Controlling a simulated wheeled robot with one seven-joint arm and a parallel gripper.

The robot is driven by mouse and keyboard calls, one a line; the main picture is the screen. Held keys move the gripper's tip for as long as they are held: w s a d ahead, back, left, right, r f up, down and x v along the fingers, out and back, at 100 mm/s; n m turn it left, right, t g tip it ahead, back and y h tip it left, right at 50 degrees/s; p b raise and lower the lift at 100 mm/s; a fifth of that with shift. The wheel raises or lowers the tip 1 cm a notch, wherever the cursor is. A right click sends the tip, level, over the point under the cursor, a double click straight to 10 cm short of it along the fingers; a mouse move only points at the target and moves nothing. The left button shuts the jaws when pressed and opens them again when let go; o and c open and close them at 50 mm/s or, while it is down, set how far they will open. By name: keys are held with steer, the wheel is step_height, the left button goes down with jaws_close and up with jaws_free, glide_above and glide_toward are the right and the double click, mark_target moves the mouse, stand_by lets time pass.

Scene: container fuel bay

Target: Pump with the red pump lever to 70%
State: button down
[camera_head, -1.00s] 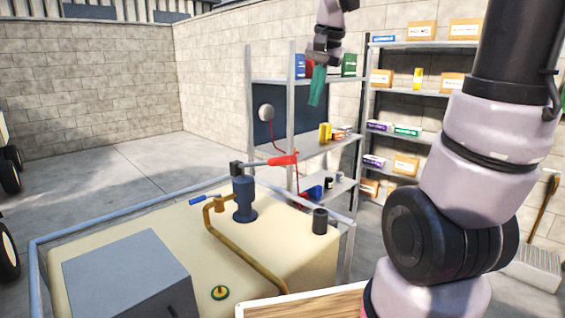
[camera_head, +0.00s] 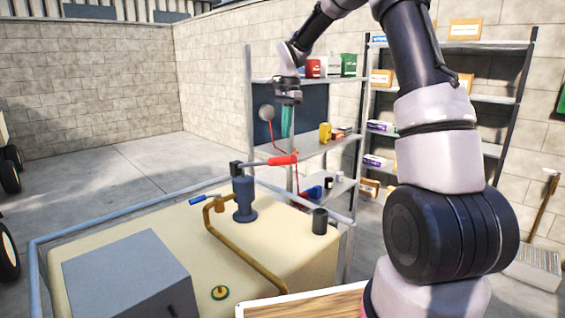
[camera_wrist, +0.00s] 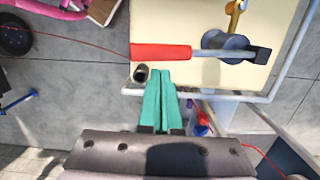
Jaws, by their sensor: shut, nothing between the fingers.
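The red pump lever (camera_head: 283,160) sticks out to the right from the top of the blue hand pump (camera_head: 244,200), which stands on the cream tank (camera_head: 150,225). The lever looks nearly level. My gripper (camera_head: 287,134) has green fingers, points down, and is shut and empty above the lever's red grip. In the wrist view the red grip (camera_wrist: 160,53) lies just beyond the closed fingertips (camera_wrist: 163,72). I see no clear contact between them. The pump body shows in the wrist view (camera_wrist: 225,42) to the right of the grip.
A blue-grey rail (camera_head: 100,220) runs round the tank. A dark cylinder (camera_head: 320,221) stands on the tank's right corner. A brown pipe (camera_head: 240,250) curves from the pump. Shelves with boxes (camera_head: 310,148) stand close behind the gripper. A grey box (camera_head: 125,275) sits at front left.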

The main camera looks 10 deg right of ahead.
mark_target(284, 162)
steer(key=shift+s+a+f, duration=0.1)
steer(key=shift+a+f, duration=0.05)
steer(key=shift+f, duration=1.6)
steer(key=shift+s+a+f, duration=0.1)
steer(key=shift+a+f, duration=0.05)
steer(key=shift+f, duration=1.6)
steer(key=shift+f, duration=2.2)
